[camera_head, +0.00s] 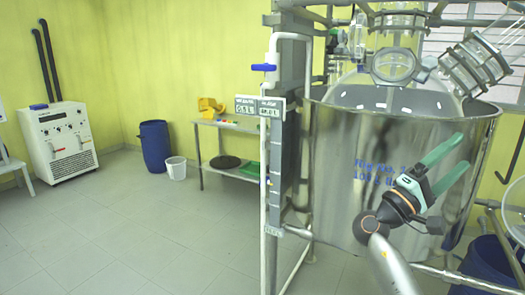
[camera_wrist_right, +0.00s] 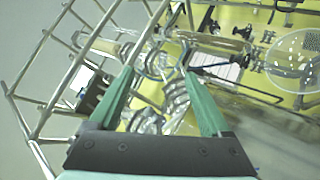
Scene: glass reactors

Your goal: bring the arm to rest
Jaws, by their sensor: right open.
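My right gripper (camera_head: 452,164) has two green fingers spread apart with nothing between them. In the head view it is raised in front of the large steel vessel (camera_head: 345,190) on the right. I cannot tell from this view how far it is from the vessel wall. In the right wrist view the same open gripper (camera_wrist_right: 160,95) points toward glass and metal fittings (camera_wrist_right: 155,65) within a tubular frame. My left gripper does not show in either view.
A post with a blue-handled valve (camera_head: 264,68) and small signs (camera_head: 260,106) stands left of the vessel. A shelf table (camera_head: 228,126), blue barrel (camera_head: 155,147), white bucket (camera_head: 176,168) and white cabinet (camera_head: 60,143) stand farther back. The floor at left is clear.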

